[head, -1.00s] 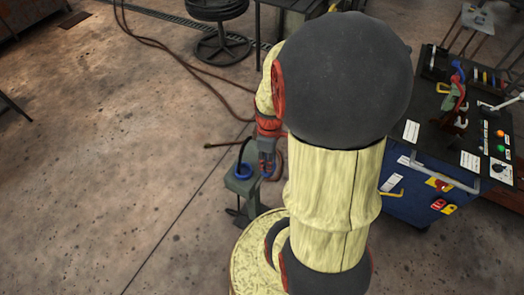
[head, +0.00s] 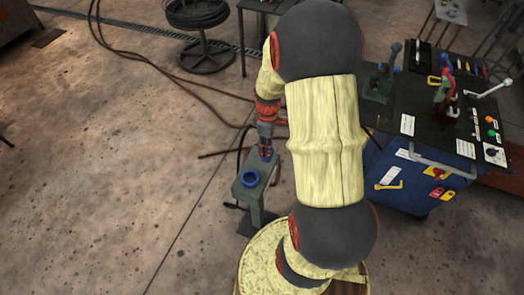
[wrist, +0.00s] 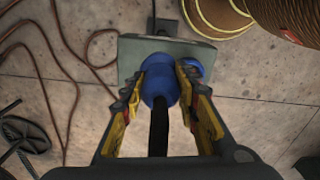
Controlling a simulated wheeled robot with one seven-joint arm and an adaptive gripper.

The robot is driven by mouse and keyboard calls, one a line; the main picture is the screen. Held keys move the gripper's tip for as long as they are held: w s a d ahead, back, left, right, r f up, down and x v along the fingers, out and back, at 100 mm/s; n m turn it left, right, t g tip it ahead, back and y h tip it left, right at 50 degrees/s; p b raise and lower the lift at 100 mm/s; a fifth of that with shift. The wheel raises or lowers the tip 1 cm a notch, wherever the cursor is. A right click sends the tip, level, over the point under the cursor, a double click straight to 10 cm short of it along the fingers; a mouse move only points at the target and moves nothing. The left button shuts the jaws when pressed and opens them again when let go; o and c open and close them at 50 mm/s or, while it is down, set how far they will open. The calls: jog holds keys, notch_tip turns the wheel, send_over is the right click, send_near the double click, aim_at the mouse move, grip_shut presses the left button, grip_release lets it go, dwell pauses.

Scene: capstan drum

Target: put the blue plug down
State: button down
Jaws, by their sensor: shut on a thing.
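The blue plug (wrist: 157,80) is between the two fingers of my gripper (wrist: 158,88) in the wrist view. The fingers are shut on it, and its black cable (wrist: 158,132) runs back between them. The plug is over the grey-green top of a stand (wrist: 130,47); I cannot tell whether it touches. A blue ring-shaped socket (wrist: 193,68) is beside the plug, partly hidden by the right finger. In the head view my gripper (head: 265,150) is at the far end of the stand (head: 256,197), beyond the blue socket (head: 249,178). The plug is hard to make out there.
A blue control cabinet with a dark top (head: 408,125) stands to the right, with levers and buttons. Reddish hoses (head: 160,70) lie on the floor behind.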

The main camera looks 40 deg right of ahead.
jog(key=shift+w+d+f+b, duration=0.45)
jog(key=shift+w+f, duration=0.4)
jog(key=shift+f, duration=0.7)
jog(key=shift+w+d+f+b, duration=0.35)
jog(key=shift+w+f, duration=0.55)
jog(key=shift+f, duration=0.6)
jog(key=shift+w+d+f+b, duration=0.45)
jog(key=shift+w+f, duration=0.4)
jog(key=shift+f, duration=0.7)
jog(key=shift+a, duration=0.1)
jog(key=shift+f, duration=0.15)
jog(key=c, duration=1.3)
grip_release()
jog(key=shift+c, duration=0.2)
